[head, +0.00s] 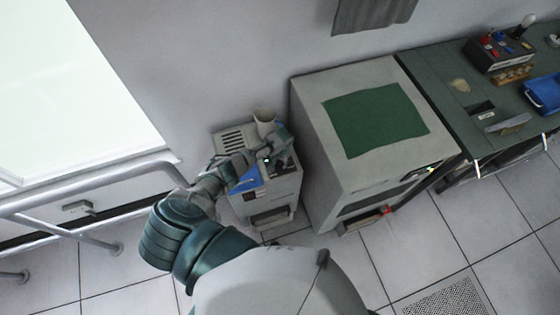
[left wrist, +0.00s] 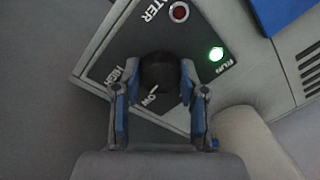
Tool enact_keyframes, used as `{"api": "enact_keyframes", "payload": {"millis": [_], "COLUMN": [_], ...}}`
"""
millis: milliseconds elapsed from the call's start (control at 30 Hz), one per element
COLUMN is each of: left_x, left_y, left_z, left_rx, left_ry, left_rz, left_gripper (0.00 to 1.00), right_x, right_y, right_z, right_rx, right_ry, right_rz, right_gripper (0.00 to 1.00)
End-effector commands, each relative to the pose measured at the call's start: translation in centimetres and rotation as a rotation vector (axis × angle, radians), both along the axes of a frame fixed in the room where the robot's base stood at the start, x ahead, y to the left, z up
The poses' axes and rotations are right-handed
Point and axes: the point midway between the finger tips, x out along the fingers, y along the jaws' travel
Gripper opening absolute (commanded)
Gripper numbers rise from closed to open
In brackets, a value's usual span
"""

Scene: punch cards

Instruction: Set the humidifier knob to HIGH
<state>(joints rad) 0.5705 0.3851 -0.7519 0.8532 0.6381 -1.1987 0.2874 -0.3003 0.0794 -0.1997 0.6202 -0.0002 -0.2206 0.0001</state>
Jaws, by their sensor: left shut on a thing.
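The humidifier (head: 284,190) is a small grey box on the floor against the wall, with a dark control panel. Its black round knob (left wrist: 158,68) shows in the left wrist view, with HIGH printed at its left and LOW below it. My left gripper (left wrist: 158,82) is shut on the knob, one finger at each side. In the head view the left gripper (head: 268,158) is over the humidifier's top and hides the knob. I cannot make out the knob's pointer. My right gripper is not in view.
A green light (left wrist: 216,53) glows on the panel, and a red lamp (left wrist: 180,12) is near the WATER label. A pale cup-like spout (head: 264,118) stands on the humidifier. A large grey cabinet (head: 309,113) is close at right; a metal rail (head: 95,192) is at left.

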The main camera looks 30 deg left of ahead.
Motion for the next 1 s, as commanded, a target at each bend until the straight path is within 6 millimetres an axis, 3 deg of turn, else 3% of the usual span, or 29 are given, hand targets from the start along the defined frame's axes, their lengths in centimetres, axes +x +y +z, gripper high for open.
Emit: {"api": "enact_keyframes", "payload": {"millis": [1000], "left_x": [0.38], "left_y": [0.18], "left_z": [0.31], "left_rx": [0.004], "left_ry": [-0.011], "left_rz": [-0.903], "left_gripper": [0.08], "right_x": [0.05], "right_y": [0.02], "right_z": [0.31], "right_rx": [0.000], "right_ry": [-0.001], "right_rz": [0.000], "right_gripper": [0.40]}}
